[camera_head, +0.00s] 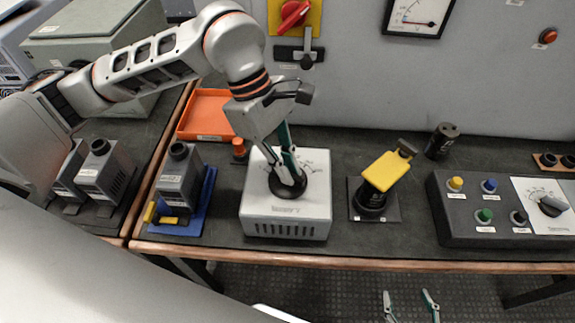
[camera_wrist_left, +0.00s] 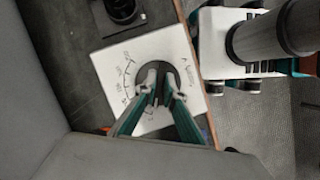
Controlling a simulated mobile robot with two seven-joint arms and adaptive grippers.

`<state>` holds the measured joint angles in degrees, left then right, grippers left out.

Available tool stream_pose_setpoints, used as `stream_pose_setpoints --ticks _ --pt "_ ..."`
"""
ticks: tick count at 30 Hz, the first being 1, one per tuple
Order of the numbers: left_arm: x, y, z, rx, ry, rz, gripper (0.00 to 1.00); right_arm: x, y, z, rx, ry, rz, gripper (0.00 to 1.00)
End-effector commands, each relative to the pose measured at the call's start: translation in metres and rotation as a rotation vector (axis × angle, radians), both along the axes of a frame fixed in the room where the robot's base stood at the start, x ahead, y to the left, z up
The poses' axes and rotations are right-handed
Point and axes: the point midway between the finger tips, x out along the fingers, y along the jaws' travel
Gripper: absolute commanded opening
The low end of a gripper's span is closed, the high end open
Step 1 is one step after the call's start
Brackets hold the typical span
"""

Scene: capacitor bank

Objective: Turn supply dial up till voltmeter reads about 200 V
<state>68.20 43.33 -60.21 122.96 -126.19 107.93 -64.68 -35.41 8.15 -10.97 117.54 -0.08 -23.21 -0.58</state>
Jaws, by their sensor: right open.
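The supply box (camera_head: 287,222) is a white-topped unit on the bench, with a round black dial (camera_head: 272,184) and a printed scale. My left gripper (camera_head: 290,180) points down onto the dial, its fingertips closed about the knob. The wrist view shows the fingertips (camera_wrist_left: 160,88) on either side of the knob's middle, over the black dial disc (camera_wrist_left: 148,71), hiding its pointer. The voltmeter (camera_head: 418,14) is on the back panel, cut off by the top edge; its red needle lies low, the numbers too small to read. My right gripper (camera_head: 411,305) is open and empty below the bench front.
A black device with a yellow handle (camera_head: 388,171) stands right of the supply box. A grey unit on a blue base (camera_head: 207,203) and an orange tray (camera_head: 205,115) are left. A red switch (camera_head: 293,15) is behind.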

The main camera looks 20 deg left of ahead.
Motion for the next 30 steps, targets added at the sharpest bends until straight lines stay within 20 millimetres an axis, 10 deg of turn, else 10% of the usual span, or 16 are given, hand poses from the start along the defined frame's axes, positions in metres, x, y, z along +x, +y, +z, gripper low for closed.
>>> stream_pose_setpoints --ticks 30 --pt "0.0008 -0.0001 -0.0007 0.001 0.0 -0.48 0.0 -0.0025 -0.0013 -0.0089 -0.008 0.008 0.001 0.57"
